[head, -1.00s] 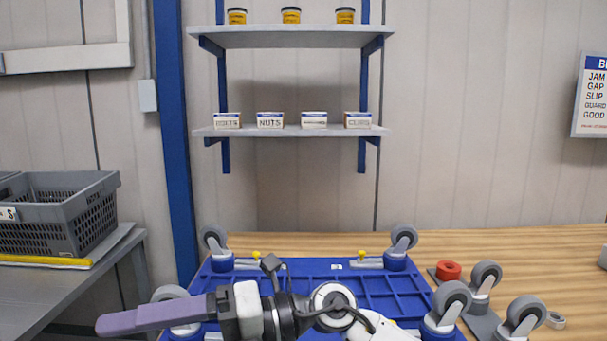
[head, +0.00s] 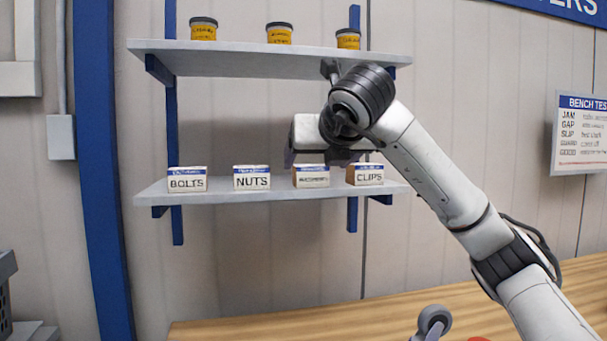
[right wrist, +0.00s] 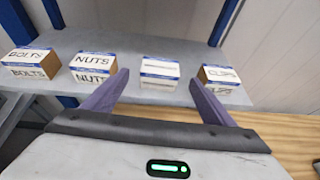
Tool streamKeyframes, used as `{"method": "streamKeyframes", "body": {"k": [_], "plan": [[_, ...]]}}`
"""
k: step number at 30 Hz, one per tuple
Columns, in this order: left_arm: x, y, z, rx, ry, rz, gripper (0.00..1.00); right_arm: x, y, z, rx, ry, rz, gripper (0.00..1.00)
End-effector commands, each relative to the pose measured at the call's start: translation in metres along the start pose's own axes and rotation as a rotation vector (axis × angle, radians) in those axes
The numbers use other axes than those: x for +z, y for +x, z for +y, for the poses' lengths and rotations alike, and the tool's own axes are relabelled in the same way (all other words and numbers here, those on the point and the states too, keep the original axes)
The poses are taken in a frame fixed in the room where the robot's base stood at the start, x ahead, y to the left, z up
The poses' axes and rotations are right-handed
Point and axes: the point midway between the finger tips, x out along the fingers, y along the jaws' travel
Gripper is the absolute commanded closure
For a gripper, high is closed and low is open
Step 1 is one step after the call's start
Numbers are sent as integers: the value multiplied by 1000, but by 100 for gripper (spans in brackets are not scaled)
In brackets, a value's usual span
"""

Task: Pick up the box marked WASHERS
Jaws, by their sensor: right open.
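Four small white-and-blue boxes stand in a row on the lower shelf. The third from the left, between NUTS and CLIPS, has smaller print that is hard to read; it fits the WASHERS box (head: 311,177). In the right wrist view this box (right wrist: 160,74) stands ahead, between the lines of my two purple fingers. My right gripper (head: 303,148) is in front of and just above it in the head view, its fingers mostly hidden. In the right wrist view the gripper (right wrist: 158,92) is open and empty, its fingers apart from the box. My left gripper is not in view.
BOLTS (head: 187,179) and NUTS (head: 252,177) stand left of it, and CLIPS (head: 365,174) close on its right. The upper shelf (head: 250,57) with yellow jars is overhead. A wooden bench (head: 260,322) lies below.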

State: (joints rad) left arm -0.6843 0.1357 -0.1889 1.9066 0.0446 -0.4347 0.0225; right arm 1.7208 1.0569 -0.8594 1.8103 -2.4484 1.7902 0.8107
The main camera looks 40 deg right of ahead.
Motion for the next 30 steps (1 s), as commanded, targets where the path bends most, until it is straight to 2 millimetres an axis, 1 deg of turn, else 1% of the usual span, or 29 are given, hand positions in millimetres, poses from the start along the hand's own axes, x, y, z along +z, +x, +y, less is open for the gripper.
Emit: {"method": "streamKeyframes", "body": {"k": [1,3,7,10,14,18,21,26,28,30], "plan": [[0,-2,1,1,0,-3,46,0,8,0,-2,-1,4,22],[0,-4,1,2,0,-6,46,0,16,0,0,-1,3,22],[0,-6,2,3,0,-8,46,1,24,0,2,-2,3,22],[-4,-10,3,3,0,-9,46,4,35,0,1,-3,5,22],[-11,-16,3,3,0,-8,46,9,55,-1,1,-3,4,22],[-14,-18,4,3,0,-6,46,6,71,0,3,-3,3,22],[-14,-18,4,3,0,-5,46,6,75,0,4,-3,1,22],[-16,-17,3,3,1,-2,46,6,75,0,5,-3,1,22],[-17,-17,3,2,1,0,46,6,74,0,5,-3,1,30],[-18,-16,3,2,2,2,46,6,74,0,5,-4,1,42]]}}
